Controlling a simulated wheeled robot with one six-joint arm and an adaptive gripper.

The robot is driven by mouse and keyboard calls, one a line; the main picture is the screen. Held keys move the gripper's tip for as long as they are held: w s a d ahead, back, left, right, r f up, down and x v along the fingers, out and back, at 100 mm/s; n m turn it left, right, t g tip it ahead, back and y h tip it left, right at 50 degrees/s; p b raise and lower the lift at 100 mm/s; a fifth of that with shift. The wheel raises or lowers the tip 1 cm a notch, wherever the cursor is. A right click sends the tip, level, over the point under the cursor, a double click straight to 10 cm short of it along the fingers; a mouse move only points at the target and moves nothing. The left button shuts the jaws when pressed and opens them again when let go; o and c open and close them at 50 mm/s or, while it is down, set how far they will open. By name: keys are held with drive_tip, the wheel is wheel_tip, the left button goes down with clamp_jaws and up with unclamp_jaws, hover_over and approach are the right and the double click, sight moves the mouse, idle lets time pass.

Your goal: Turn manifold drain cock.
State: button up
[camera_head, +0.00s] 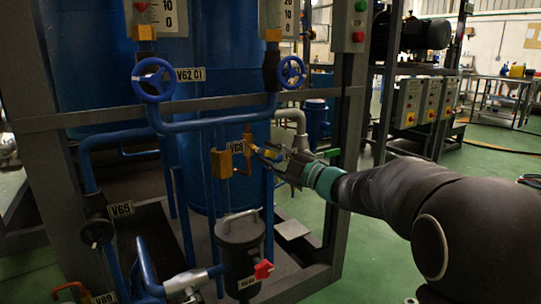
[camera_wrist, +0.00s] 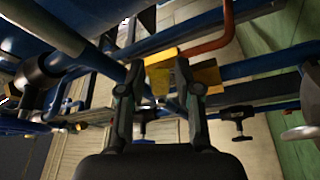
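A yellow plate-like piece (camera_wrist: 207,76) lies by the right fingertip. The orange-red pipe (camera_wrist: 215,38) bends above. I cannot tell whether the fingers touch the brass.
Blue handwheels (camera_head: 152,80) and (camera_head: 290,72) stand above on the blue pipes. A dark lidded pot (camera_head: 240,245) with a red knob (camera_head: 263,269) is below. A grey frame post (camera_head: 347,150) stands behind my arm. Green floor is open at right.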

clamp_jaws()
drive_tip(key=n, duration=0.1)
drive_tip(key=r+n, duration=0.1)
drive_tip(key=n+g, duration=0.1)
drive_tip(key=shift+w+d+r+n+h, duration=0.1)
drive_tip(key=shift+d+r+n+h, duration=0.05)
drive_tip(key=shift+r+n+h, duration=0.15)
drive_tip(key=shift+r+n+g+h, duration=0.25)
drive_tip(key=shift+n+g, duration=0.25)
drive_tip(key=shift+n, duration=0.5)
drive_tip(key=shift+o, duration=2.2)
unclamp_jaws()
drive_tip(key=v, duration=1.2)
